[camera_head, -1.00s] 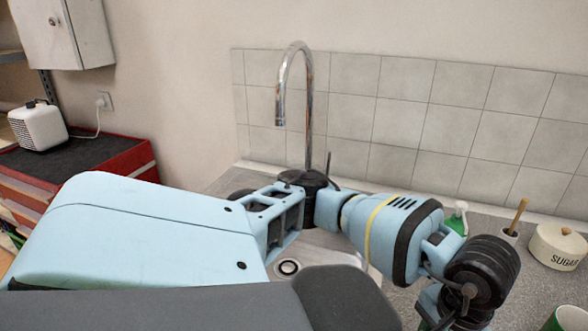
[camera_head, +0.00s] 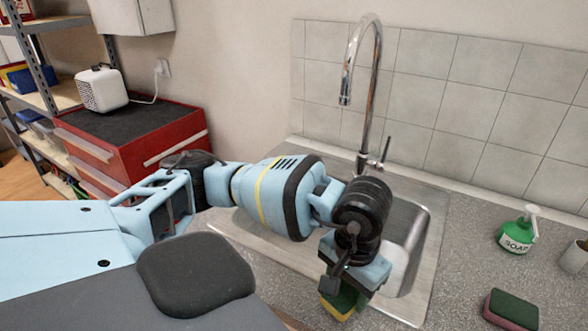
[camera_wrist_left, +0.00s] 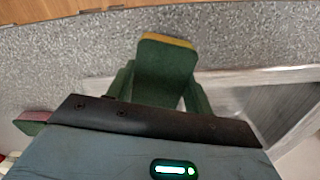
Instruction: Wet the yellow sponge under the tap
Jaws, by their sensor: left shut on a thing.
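The yellow sponge (camera_head: 336,309) has a green scouring layer and is gripped by my left gripper (camera_head: 345,290). In the left wrist view the sponge (camera_wrist_left: 165,72) shows its green face and a thin yellow edge between the two fingers. It is above the grey counter by the front rim of the sink. The chrome tap (camera_head: 371,110) stands behind the sink (camera_head: 425,262), with its spout end high above and behind the gripper. No water shows at the spout. The tap lever (camera_head: 384,150) is on its right. My left arm hides much of the basin. My right gripper is out of view.
A pink and green sponge (camera_head: 510,311) lies on the counter at right. A green soap bottle (camera_head: 516,233) stands behind it, with a pale cup (camera_head: 575,257) at the right edge. A red cabinet (camera_head: 130,140) with a white appliance (camera_head: 101,89) is at left.

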